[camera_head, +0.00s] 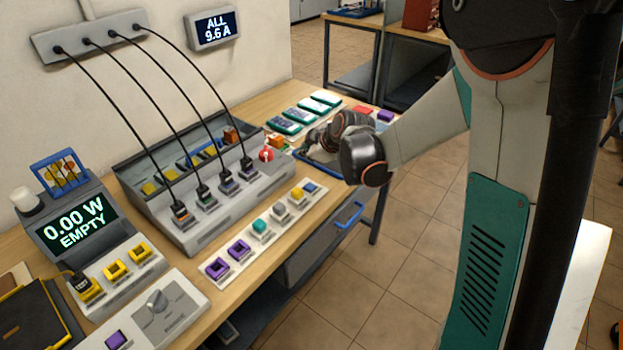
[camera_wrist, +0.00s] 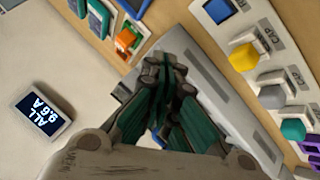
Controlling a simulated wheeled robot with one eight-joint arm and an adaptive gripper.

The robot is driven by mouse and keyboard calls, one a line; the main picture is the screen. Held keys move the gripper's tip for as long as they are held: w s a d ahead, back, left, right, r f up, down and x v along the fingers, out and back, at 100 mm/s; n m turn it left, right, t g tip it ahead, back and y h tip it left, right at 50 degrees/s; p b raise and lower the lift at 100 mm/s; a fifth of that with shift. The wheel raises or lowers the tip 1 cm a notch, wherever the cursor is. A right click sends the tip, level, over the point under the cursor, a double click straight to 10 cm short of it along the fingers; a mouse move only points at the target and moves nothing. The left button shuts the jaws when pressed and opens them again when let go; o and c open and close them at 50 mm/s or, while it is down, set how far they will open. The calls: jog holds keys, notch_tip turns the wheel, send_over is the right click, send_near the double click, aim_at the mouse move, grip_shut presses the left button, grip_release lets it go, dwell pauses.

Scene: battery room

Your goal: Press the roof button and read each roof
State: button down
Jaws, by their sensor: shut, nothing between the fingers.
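My gripper (camera_head: 312,137) is shut and empty above the far end of the bench, beside the charger's right end; its fingers (camera_wrist: 172,68) meet in the wrist view. A round red knob or button (camera_head: 266,155) with a white mark sits at that end, just left of my gripper. No part is legibly labelled as a roof button. The wall display (camera_head: 217,29) reads "ALL 9.6 A"; it also shows in the wrist view (camera_wrist: 43,114). The tester display (camera_head: 70,223) reads "0.00 W EMPTY". A blue-framed panel (camera_head: 60,171) with yellow discs stands above it.
The grey charger (camera_head: 203,235) has several cables plugged in from the wall box (camera_head: 75,42). A strip of coloured caps (camera_head: 260,228) lies along the bench front. Several teal-and-white packs (camera_head: 300,115) lie at the far end. A dial box (camera_head: 158,303) stands nearest. Tiled floor is open at right.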

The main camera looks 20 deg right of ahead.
aim_at(308, 188)
jog(key=shift+f, duration=0.1)
dwell(0.3)
notch_tip(308, 188, down, 9)
jog(key=b, duration=0.6)
jog(key=shift+b, duration=0.3)
dwell(1.0)
jog(key=shift+f+b, duration=0.25)
jog(key=shift+b, duration=0.1)
jog(key=shift+f+b, duration=0.3)
jog(key=shift+f, duration=0.05)
dwell(0.7)
jog(key=shift+r, duration=0.1)
jog(key=shift+r+p, duration=0.55)
jog(key=shift+r, duration=0.15)
jog(key=shift+r+p, duration=1.75)
jog(key=shift+r, duration=0.75)
